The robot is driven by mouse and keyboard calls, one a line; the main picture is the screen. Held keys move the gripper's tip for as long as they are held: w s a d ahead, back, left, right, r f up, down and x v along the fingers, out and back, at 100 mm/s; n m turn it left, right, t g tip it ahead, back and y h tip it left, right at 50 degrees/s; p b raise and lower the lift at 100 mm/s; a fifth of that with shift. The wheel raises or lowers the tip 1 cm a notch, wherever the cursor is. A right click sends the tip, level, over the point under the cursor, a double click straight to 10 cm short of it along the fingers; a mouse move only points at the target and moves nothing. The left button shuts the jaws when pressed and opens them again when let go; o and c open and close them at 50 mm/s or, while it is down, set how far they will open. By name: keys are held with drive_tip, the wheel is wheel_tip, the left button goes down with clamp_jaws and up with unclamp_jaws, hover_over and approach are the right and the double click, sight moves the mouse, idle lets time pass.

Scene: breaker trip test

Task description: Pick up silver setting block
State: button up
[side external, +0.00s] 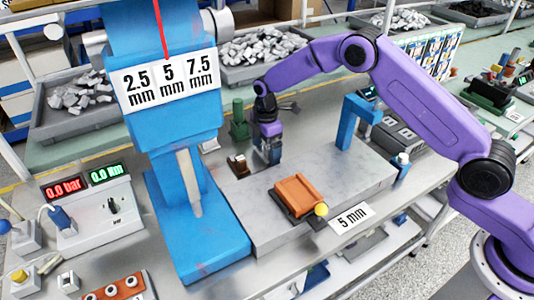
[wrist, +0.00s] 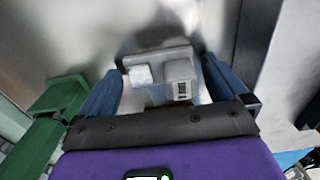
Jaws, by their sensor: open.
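A silver-grey block (wrist: 180,78) with a small dark-marked label shows in the wrist view, with a pale piece beside it on its left and a grey bar behind. I take it to be the setting block. My gripper (wrist: 158,78) is open, with one blue finger on each side of these parts. I cannot tell whether either finger touches them. In the side view my gripper (side external: 268,158) points down, low over the back left of the grey plate. The block is not clearly visible there, as my gripper covers that spot.
A green fixture (side external: 239,122) and a small brown block (side external: 238,165) stand close to my gripper's left. The blue press (side external: 170,130) is further left.

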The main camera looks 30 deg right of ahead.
drive_tip(key=c, duration=1)
drive_tip(key=shift+c, duration=0.2)
drive_tip(key=shift+r, duration=0.85)
drive_tip(key=s+d+r, duration=0.4)
drive_tip(key=s+r, duration=0.7)
drive_tip(key=s, duration=0.2)
drive_tip(key=s+a+r, duration=0.3)
drive_tip(key=s+a, duration=0.5)
drive_tip(key=shift+s, duration=0.3)
drive_tip(key=shift+r, duration=0.1)
